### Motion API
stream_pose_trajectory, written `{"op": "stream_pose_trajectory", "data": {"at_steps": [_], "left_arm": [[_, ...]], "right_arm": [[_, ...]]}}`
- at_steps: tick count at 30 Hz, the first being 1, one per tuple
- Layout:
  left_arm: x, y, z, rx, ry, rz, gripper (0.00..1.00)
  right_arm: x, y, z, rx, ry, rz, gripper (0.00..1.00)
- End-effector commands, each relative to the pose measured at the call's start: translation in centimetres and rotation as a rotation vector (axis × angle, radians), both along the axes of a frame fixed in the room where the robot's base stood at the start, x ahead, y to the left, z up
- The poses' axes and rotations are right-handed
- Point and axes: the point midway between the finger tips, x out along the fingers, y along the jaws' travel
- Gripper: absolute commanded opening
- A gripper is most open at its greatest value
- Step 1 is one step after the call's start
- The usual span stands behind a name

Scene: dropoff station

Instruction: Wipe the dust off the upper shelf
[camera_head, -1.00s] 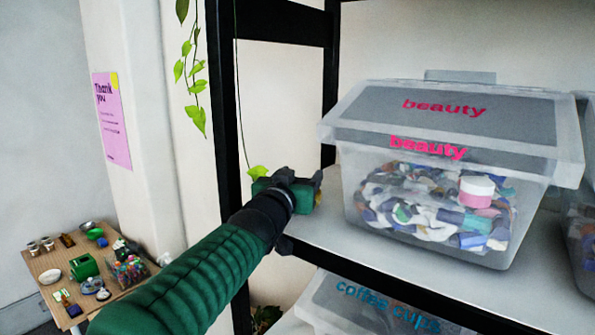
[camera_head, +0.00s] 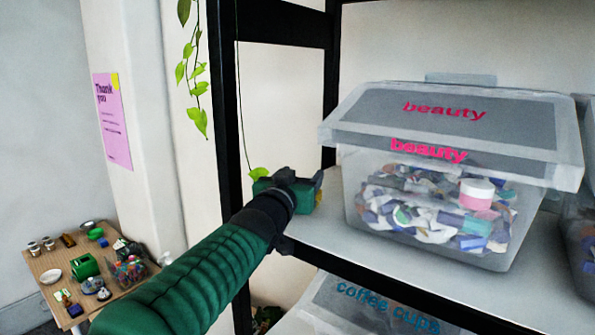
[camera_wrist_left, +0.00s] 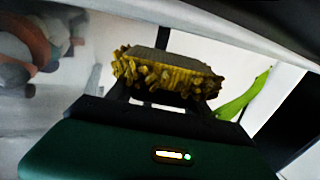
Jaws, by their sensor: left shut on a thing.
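My left gripper (camera_head: 290,190) is at the left end of the upper shelf (camera_head: 335,240), beside the left front post. In the left wrist view it is shut on a duster (camera_wrist_left: 165,72), a block with a grey back and shaggy yellow-brown bristles. My right gripper is in neither view.
A clear "beauty" bin (camera_head: 430,200) fills the shelf's middle, close right of my gripper. Black posts (camera_head: 228,110) frame the left end. A vine (camera_head: 193,75) hangs there. A "coffee cups" bin (camera_head: 375,305) sits below. A cluttered table (camera_head: 50,262) stands lower left.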

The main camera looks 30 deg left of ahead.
Motion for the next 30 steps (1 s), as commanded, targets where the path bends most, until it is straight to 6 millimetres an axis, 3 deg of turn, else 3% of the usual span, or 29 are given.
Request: {"op": "stream_pose_trajectory", "data": {"at_steps": [1, 7, 20, 30], "left_arm": [[-0.4, -0.2, 0.8, 0.000, -0.012, -0.004, 0.27], [-0.7, -0.2, 0.5, 0.001, -0.014, -0.003, 0.27], [2.5, -0.4, 0.5, 0.000, -0.009, -0.005, 0.27], [0.0, -0.2, 0.5, 0.000, 0.001, -0.004, 0.27]], "right_arm": [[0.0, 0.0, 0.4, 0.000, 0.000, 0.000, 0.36], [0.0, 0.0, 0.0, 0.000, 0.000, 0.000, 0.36], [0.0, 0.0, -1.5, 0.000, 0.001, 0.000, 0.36], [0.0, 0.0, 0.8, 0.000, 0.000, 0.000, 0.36]]}}
